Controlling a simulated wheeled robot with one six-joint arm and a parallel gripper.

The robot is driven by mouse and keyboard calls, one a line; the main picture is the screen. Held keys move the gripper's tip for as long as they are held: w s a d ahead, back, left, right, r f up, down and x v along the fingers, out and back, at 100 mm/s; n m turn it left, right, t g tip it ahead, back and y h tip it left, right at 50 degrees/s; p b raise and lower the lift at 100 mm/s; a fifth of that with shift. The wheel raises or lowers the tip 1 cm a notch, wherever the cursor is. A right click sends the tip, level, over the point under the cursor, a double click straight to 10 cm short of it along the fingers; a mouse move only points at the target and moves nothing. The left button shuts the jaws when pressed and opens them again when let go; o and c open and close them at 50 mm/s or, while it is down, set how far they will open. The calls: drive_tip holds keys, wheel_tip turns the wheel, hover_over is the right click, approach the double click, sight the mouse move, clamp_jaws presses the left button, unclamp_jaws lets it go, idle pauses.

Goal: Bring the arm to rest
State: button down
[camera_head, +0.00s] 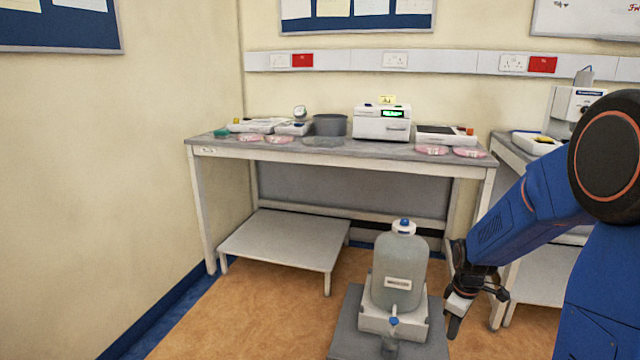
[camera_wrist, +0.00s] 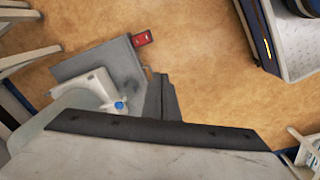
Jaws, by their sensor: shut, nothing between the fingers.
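My blue arm comes in from the right side of the head view. My gripper (camera_head: 456,322) hangs at its end, pointing down, just right of the large grey bottle (camera_head: 398,270). Its fingers are shut with nothing between them. In the wrist view the dark fingers (camera_wrist: 160,97) point over the floor, and they look closed. I cannot tell whether the gripper touches the bottle.
The bottle stands on a low grey platform (camera_head: 345,340). A bench (camera_head: 225,152) with instruments and pink dishes (camera_head: 432,150) runs along the back wall. A low white table (camera_head: 285,238) stands below it. Another bench (camera_head: 508,152) is at right. Brown floor (camera_head: 270,315) is open at front left.

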drive_tip(key=s+a+r+m+t, duration=0.2)
drive_tip(key=s+a+r+m, duration=0.25)
drive_tip(key=s+r, duration=0.75)
drive_tip(key=s+a+r+m+t, duration=0.1)
drive_tip(key=s+r+m, duration=0.1)
drive_tip(key=s, duration=0.5)
drive_tip(key=s+a+r+m+t, duration=0.1)
drive_tip(key=s+a+r+m, duration=0.1)
drive_tip(key=s+r, duration=0.3)
drive_tip(key=shift+s+a+r+m, duration=0.25)
drive_tip(key=shift+s+m, duration=0.1)
drive_tip(key=shift+s, duration=0.9)
